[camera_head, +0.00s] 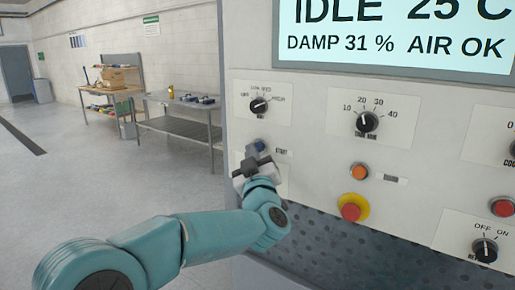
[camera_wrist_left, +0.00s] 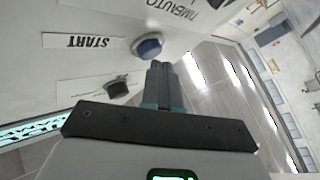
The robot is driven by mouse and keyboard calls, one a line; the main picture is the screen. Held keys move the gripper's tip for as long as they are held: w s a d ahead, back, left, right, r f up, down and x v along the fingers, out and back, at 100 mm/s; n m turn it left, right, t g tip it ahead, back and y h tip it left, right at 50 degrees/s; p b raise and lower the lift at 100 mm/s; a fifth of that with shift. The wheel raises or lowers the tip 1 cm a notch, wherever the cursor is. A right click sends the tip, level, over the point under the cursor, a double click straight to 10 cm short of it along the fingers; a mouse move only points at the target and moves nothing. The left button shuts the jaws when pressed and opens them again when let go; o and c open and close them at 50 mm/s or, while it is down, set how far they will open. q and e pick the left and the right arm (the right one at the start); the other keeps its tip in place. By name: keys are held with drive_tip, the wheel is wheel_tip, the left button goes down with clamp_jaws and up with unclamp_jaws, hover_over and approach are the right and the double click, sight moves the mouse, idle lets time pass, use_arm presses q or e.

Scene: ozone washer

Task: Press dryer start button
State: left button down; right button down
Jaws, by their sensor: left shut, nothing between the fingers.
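The dryer start button is a round blue button (camera_wrist_left: 148,47) on the white panel, beside the START label (camera_wrist_left: 82,41) in the left wrist view. In the head view the button (camera_head: 259,145) shows just above my left gripper and is partly covered by it; the START label (camera_head: 281,152) is to its right. My left gripper (camera_head: 254,162) is shut and empty in front of the panel. In the left wrist view its fingertips (camera_wrist_left: 161,66) lie together just below and right of the button. I cannot tell whether they touch it. My right gripper is in neither view.
Near the button are a black mode knob (camera_head: 259,105), a timer knob (camera_head: 367,121), an orange button (camera_head: 359,172) and a red emergency stop (camera_head: 351,208) on yellow. The display (camera_head: 395,35) reads IDLE. A table (camera_head: 180,104) stands behind at left; the floor there is open.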

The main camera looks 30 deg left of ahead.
use_arm(q)
drive_tip(key=shift+w, duration=0.45)
idle(1.0)
drive_tip(key=shift+s, duration=0.15)
drive_tip(key=shift+s+b, duration=0.5)
drive_tip(key=shift+s, duration=0.25)
drive_tip(key=s+b, duration=0.2)
drive_tip(key=s, duration=0.3)
drive_tip(key=shift+a+b, duration=0.25)
drive_tip(key=shift+b, duration=0.15)
